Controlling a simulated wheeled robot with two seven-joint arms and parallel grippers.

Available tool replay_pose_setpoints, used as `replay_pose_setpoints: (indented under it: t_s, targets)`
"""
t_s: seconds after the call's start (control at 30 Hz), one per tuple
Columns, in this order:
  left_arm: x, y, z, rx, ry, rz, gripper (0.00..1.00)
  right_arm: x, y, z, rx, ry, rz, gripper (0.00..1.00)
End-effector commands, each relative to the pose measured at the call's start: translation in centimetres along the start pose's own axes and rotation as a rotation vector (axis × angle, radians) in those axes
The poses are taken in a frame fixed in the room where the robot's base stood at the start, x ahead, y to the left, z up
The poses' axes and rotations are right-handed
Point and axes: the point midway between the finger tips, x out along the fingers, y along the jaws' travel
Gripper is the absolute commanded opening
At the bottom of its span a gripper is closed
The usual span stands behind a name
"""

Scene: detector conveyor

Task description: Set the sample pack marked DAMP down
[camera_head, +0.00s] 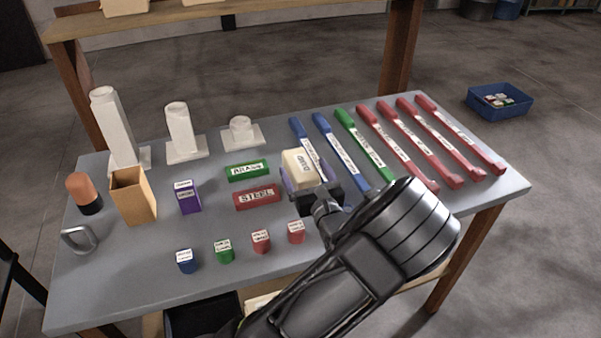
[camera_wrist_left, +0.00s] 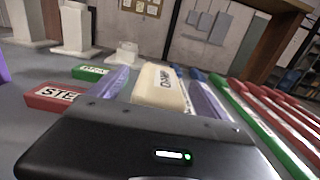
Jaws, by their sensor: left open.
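The cream sample pack marked DAMP (camera_head: 297,165) is on the grey table (camera_head: 215,285), right of the green BRASS block (camera_head: 247,171) and red STEEL block (camera_head: 257,197). My left gripper (camera_head: 304,177) is low over the table with its purple fingers on either side of the pack. The jaws are open. In the left wrist view the pack (camera_wrist_left: 160,85) lies between the two fingers, its label facing up; whether either finger touches it I cannot tell. My gripper hides the pack's near end. My right gripper is not in view.
A row of blue, green (camera_head: 363,143) and red bars lies close on the right. White stepped pieces (camera_head: 181,132) stand at the back left. A cardboard box (camera_head: 134,197) and purple block (camera_head: 188,197) are at left. Small labelled cubes (camera_head: 225,251) line the front.

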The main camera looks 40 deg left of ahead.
Motion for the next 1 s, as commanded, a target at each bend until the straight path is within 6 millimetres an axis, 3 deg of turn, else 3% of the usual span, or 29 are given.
replay_pose_setpoints:
  t_s: [0.1,0.27,0.83,1.0]
  targets:
    - [1.9,0.0,0.2,0.000,-0.002,0.002,0.87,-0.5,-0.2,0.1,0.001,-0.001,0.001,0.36]
    - [3.2,0.0,0.0,0.000,0.000,0.001,0.87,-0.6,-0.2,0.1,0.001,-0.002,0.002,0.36]
    - [3.2,0.0,0.0,-0.001,0.000,0.001,0.87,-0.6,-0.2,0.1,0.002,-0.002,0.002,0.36]
    - [3.2,0.0,0.0,-0.001,0.000,0.001,0.75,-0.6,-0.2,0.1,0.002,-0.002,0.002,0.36]
